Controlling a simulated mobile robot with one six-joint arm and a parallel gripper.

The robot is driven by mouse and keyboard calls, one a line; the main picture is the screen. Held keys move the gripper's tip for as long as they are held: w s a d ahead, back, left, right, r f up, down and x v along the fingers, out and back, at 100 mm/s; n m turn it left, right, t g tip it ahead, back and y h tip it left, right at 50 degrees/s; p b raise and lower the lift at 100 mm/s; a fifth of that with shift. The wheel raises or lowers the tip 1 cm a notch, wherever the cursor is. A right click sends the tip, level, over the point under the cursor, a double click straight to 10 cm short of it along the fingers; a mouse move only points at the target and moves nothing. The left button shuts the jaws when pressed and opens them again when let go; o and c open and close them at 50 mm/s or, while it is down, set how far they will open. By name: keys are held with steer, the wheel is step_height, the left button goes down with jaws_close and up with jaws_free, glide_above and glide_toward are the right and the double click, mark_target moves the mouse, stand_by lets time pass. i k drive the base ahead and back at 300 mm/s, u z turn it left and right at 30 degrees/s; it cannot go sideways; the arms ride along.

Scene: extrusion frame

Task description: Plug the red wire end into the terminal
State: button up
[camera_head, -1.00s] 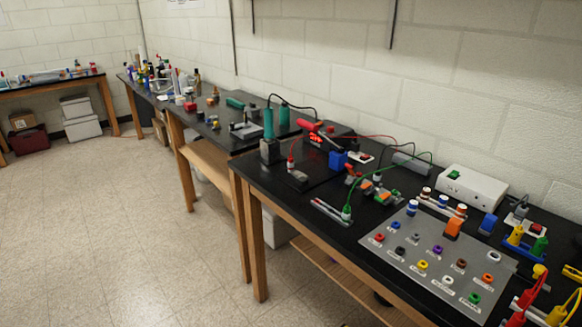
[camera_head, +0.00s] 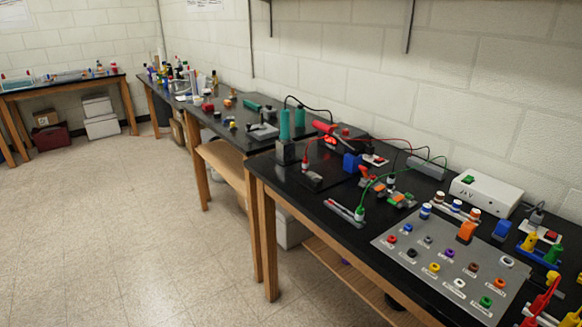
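A thin red wire (camera_head: 385,139) runs along the back of the near black bench, from beside a red-handled tool (camera_head: 325,127) towards a grey block. A small upright red-topped piece (camera_head: 305,158) stands by a dark grey block (camera_head: 309,180); I cannot tell if it is the red wire end. A grey panel (camera_head: 420,262) near the front of the bench carries several coloured round terminals, including a red one (camera_head: 391,239). I cannot tell which terminal is meant. At the right edge are red plugs (camera_head: 540,302) with their leads cut off by the picture. My gripper is not in view.
A green wire (camera_head: 372,184) arches over orange and green clips (camera_head: 399,199). A white box (camera_head: 486,194) stands behind the panel. Further benches with bottles and tools line the wall. The floor (camera_head: 150,240) at left is clear.

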mark_target(304, 164)
steer(key=u, duration=4.65)
steer(key=i, duration=0.1)
steer(key=z, duration=3.4)
steer(key=i, duration=0.6)
steer(key=u, duration=0.5)
steer(key=i, duration=0.95)
